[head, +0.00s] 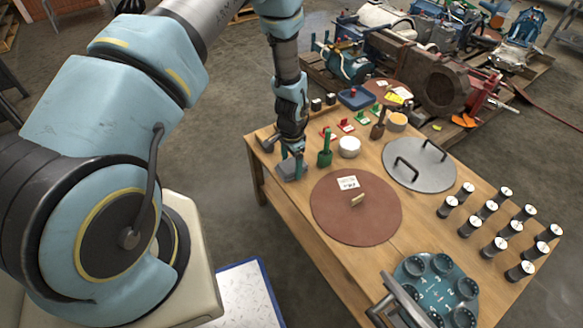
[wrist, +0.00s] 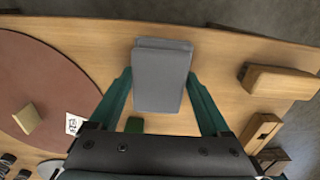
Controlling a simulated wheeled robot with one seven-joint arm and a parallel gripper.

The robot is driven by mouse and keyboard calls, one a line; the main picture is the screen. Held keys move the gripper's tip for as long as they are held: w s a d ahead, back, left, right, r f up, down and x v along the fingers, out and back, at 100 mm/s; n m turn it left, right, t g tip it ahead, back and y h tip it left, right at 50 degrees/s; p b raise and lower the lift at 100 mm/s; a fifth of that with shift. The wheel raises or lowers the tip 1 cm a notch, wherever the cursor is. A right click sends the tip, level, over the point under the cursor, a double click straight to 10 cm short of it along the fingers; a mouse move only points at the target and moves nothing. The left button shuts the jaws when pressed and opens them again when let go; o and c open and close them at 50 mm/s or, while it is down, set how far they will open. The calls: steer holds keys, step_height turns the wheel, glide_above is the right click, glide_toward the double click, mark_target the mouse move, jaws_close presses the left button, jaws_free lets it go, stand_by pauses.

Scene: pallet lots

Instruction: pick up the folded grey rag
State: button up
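The folded grey rag (head: 291,172) lies flat on the wooden table near its left corner. In the wrist view the rag (wrist: 162,80) is a grey, layered rectangle between the two dark green fingers. My gripper (head: 293,152) points down over the rag in the head view. In the wrist view my gripper (wrist: 160,74) is open, with one finger along each long side of the rag. The gaps at the sides are small, and I cannot tell whether either finger touches the cloth.
A brown round mat (head: 340,220) lies to the right, with a white card (head: 347,183) and a small wooden block (head: 358,200) on it. A green-handled tool (head: 325,153) and white round container (head: 349,147) stand close by. The table edge (wrist: 240,35) runs just beyond the rag.

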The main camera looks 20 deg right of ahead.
mark_target(292, 164)
steer(key=c, duration=0.8)
step_height(292, 164, up, 10)
steer(key=shift+c, duration=0.2)
